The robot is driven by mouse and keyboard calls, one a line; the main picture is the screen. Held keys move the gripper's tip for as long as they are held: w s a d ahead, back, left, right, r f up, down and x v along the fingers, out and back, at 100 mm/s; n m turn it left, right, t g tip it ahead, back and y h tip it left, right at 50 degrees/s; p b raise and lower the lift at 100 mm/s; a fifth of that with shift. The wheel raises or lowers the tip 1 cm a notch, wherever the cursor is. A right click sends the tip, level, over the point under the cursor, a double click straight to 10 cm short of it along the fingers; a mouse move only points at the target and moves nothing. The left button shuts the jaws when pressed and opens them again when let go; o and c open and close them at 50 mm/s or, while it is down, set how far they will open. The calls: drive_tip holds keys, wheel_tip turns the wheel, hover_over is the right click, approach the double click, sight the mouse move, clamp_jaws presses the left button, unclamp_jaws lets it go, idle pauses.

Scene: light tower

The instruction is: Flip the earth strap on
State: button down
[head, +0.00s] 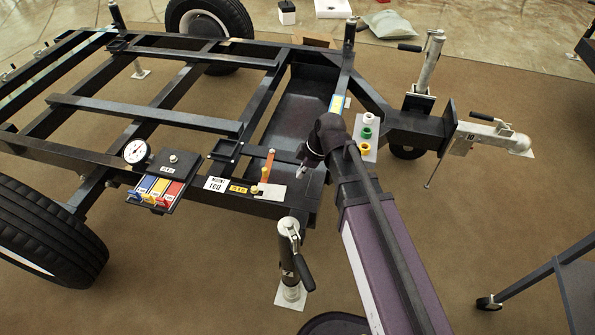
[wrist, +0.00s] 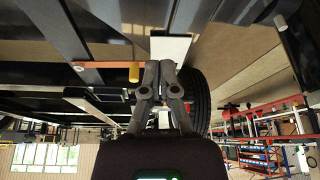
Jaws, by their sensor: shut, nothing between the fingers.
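The earth strap (head: 268,163) is a copper-orange bar with a brass knob, standing up from the trailer's front beam in the head view. In the wrist view the strap (wrist: 105,66) runs sideways, and its brass knob (wrist: 134,72) is just left of my fingertips. A white plate (head: 273,192) is beside the strap's foot, with a brass stud (head: 254,189) at its left. The plate (wrist: 170,48) also shows beyond my fingers in the wrist view. My gripper (wrist: 159,66) is shut and empty, apart from the knob by a small gap.
A panel with white, green and yellow sockets (head: 367,137) is right of my arm. A jack post (head: 290,260) stands in front.

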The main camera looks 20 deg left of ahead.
sight(265, 169)
drive_tip(key=shift+p+v, duration=0.75)
drive_tip(key=shift+v, duration=0.35)
drive_tip(key=shift+r, duration=0.1)
drive_tip(key=c, duration=1.4)
unclamp_jaws()
drive_tip(key=c, duration=0.7)
unclamp_jaws()
drive_tip(key=shift+a, duration=0.15)
drive_tip(key=shift+o, duration=0.7)
drive_tip(key=w+a+r+m+h+p, duration=0.1)
drive_tip(key=a+r+h+p, duration=0.1)
drive_tip(key=a, duration=0.4)
drive_tip(key=w+a+r+m+h+p, duration=0.1)
drive_tip(key=a+r+h+p, duration=0.1)
drive_tip(key=a, duration=0.4)
drive_tip(key=r+p, duration=0.1)
drive_tip(key=p, duration=0.1)
drive_tip(key=shift+w+a+r+m+t+p, duration=0.2)
drive_tip(key=shift+a+m+t+p, duration=0.1)
drive_tip(key=shift+m+t+p, duration=0.1)
drive_tip(key=shift+a, duration=0.2)
drive_tip(key=shift+f, duration=0.2)
wheel_tip(265, 169, down, 13)
drive_tip(key=b, duration=1.3)
drive_tip(key=shift+s+f+b, duration=0.1)
drive_tip(key=shift+f+b, duration=0.1)
drive_tip(key=shift+b, duration=0.15)
